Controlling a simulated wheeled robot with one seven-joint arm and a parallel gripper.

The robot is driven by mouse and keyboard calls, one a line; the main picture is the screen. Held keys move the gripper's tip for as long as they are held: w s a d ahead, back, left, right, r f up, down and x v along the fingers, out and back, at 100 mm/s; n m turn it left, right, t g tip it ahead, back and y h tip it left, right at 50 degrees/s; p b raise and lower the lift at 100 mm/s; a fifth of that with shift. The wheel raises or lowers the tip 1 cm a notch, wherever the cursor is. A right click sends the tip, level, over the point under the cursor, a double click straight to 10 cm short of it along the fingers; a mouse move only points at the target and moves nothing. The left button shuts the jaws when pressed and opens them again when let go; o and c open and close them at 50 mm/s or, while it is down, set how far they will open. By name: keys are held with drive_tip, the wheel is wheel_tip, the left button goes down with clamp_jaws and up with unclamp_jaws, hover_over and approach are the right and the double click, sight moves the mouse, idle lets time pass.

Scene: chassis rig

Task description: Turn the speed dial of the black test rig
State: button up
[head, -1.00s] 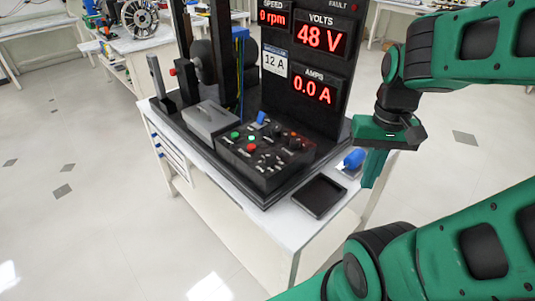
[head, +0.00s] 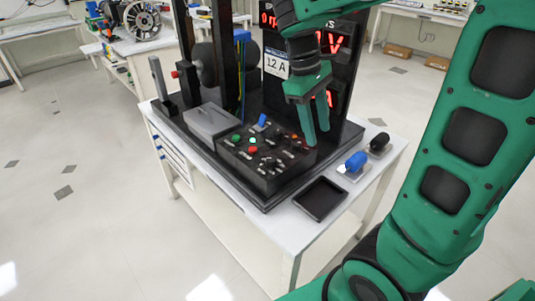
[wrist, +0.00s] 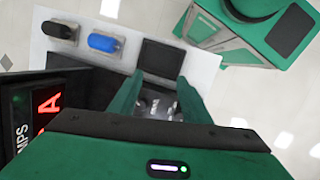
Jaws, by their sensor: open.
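The black test rig (head: 272,192) stands on a white bench. Its sloping control box (head: 250,165) carries red, green and white buttons, a blue part and several dark knobs. I cannot tell for sure which knob is the speed dial. My gripper (head: 317,138) is open and empty, pointing down over the right end of the control box and hiding part of it. In the wrist view, my open gripper (wrist: 160,84) has part of the panel (wrist: 158,107) between its fingers, with small labels and dark controls. Contact with any knob cannot be seen.
The upright display panel stands close behind my gripper. A black tray (head: 320,198) lies on the bench in front of it. A blue handle-like part (head: 357,161) and a black one (head: 379,143) sit on small plates at the right. A grey box (head: 212,119) is left.

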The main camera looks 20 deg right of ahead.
sight(271, 158)
drive_tip(key=w+a+n+h, duration=0.1)
drive_tip(key=w+a+n, duration=0.65)
drive_tip(key=a, duration=0.65)
drive_tip(key=x, duration=0.7)
drive_tip(key=w+x, duration=0.1)
drive_tip(key=x, duration=0.3)
drive_tip(key=shift+d+f, duration=0.1)
drive_tip(key=shift+d, duration=0.25)
drive_tip(key=c, duration=1)
